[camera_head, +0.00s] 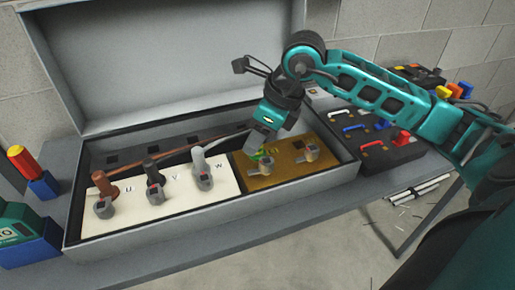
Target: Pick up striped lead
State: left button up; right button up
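The striped lead (265,158) shows as a small green and yellow piece at the brass-coloured plate (266,178) inside the open grey box. My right gripper (257,146) points down right above it and hides most of it. Fingers and lead overlap in this view, so I cannot tell whether they touch or whether the gripper is open or shut. My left gripper is not in view.
Brown, black and white leads (205,168) stand on a cream plate marked U, V and W. The box lid (170,60) stands open behind. Black cases with coloured handles (385,140) are at right. Red, yellow and blue items (35,175) stand at left.

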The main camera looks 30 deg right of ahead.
grip_shut()
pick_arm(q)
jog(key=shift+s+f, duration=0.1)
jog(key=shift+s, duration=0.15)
